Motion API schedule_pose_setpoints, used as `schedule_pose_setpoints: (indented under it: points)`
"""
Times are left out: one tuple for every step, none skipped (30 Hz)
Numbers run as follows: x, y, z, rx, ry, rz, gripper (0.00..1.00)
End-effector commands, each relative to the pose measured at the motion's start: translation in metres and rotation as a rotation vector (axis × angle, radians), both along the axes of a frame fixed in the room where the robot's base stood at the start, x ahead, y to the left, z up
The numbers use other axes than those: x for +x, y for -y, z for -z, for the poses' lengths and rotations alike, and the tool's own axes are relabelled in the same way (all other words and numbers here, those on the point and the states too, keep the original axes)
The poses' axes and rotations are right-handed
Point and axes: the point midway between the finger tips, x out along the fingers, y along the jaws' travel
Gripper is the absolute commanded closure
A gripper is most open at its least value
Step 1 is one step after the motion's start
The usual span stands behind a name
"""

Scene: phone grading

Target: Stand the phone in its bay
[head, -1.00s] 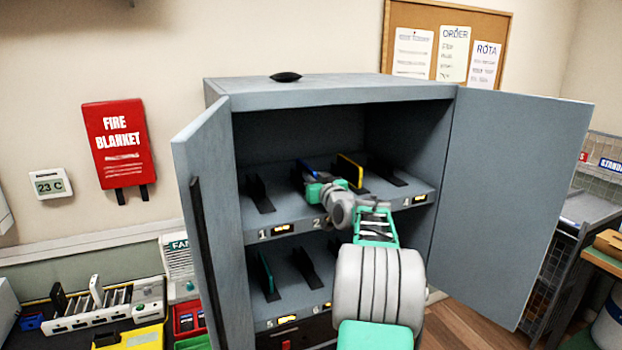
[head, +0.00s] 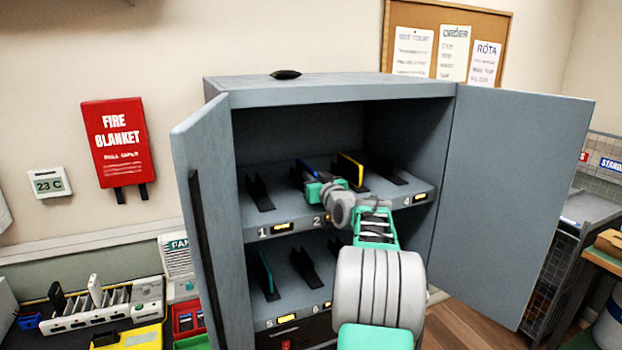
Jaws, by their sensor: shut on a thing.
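The cabinet (head: 345,96) stands open, with numbered bays on two shelves. A phone with a blue edge (head: 308,171) stands on edge at bay 2 on the upper shelf, leaning slightly. My gripper (head: 309,184) reaches into the cabinet from the front and is shut on this phone. The gripper and wrist hide the phone's lower part and most of the bay 2 holder, so I cannot tell whether it rests fully in the holder.
A yellow phone (head: 350,170) stands just right, in the neighbouring bay. Bay 1's dark holder (head: 259,193) and the far-right holder (head: 388,172) look empty. A green phone (head: 266,273) stands at bay 5 below. Open doors (head: 207,215) (head: 510,200) flank my arm.

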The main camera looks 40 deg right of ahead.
Motion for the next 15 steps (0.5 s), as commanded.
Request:
schedule_pose_setpoints:
  points:
    - [0.0,0.0,-0.0006,-0.002,0.002,0.0,1.0]
    - [0.0,0.0,-0.0004,-0.002,0.002,0.0,1.0]
    - [0.0,0.0,-0.0002,-0.002,0.002,0.0,1.0]
    - [0.0,0.0,-0.0004,-0.002,0.002,0.0,0.88]
    - [0.0,0.0,-0.0007,-0.002,0.002,0.0,0.86]
    - [0.0,0.0,-0.0006,-0.002,0.002,0.0,0.83]
    - [0.0,0.0,-0.0005,-0.002,0.002,0.0,0.8]
    - [0.0,0.0,-0.0005,-0.001,0.001,0.0,0.78]
    - [0.0,0.0,-0.0003,0.0,0.001,0.0,0.75]
    - [0.0,0.0,-0.0002,0.0,0.001,0.0,0.72]
    - [0.0,0.0,-0.0001,0.0,0.001,0.0,0.7]
    - [0.0,0.0,0.0,0.0,0.001,0.0,0.66]
    - [0.0,0.0,0.0,0.0,0.001,0.0,0.64]
    - [0.0,0.0,0.0001,0.0,0.0,0.0,0.64]
    - [0.0,0.0,0.0001,0.0,0.0,0.0,0.64]
